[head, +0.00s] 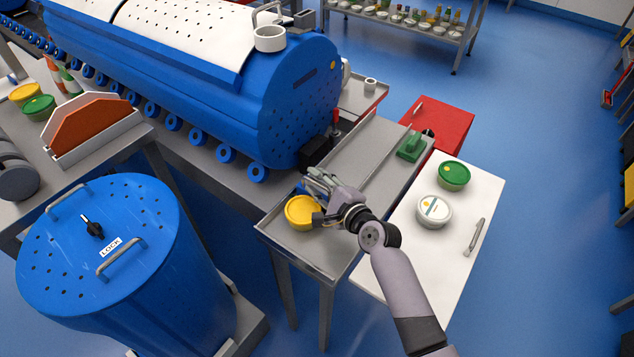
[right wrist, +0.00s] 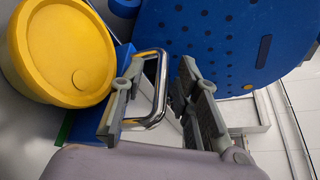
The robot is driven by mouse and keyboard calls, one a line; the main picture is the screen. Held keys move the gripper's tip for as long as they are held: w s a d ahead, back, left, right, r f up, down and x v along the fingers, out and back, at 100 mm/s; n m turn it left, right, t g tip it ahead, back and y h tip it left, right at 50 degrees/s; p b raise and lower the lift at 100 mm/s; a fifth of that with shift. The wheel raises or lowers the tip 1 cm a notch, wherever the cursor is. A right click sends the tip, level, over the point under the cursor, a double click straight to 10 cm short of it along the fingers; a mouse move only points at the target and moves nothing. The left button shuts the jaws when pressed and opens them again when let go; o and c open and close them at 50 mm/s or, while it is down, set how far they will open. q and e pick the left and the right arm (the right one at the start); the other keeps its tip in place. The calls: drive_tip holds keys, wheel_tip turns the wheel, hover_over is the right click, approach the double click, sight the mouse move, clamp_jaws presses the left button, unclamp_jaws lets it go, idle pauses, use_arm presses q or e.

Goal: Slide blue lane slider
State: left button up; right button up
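The blue lane slider (head: 301,187) is mostly hidden behind my right gripper (head: 322,197) in the head view; only a little blue shows beside the yellow-lidded tub (head: 303,212). In the right wrist view, a blue part of the slider (right wrist: 125,56) and its shiny metal handle (right wrist: 153,93) are visible. My right gripper (right wrist: 162,98) has its fingers apart, with the handle between them and nearer the left finger. I cannot tell whether that finger touches it. The yellow tub (right wrist: 62,52) sits close by at upper left. My left gripper is not in view.
A green slider (head: 410,147) stands in the neighbouring lane. A white top (head: 480,185) on the right holds a green-lidded tub (head: 453,176) and a white-lidded tub (head: 433,211). The big blue perforated drum (head: 290,100) stands close behind the gripper. A blue LOCK barrel (head: 100,240) is front left.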

drive_tip(key=shift+c, duration=0.4)
clamp_jaws()
idle(0.6)
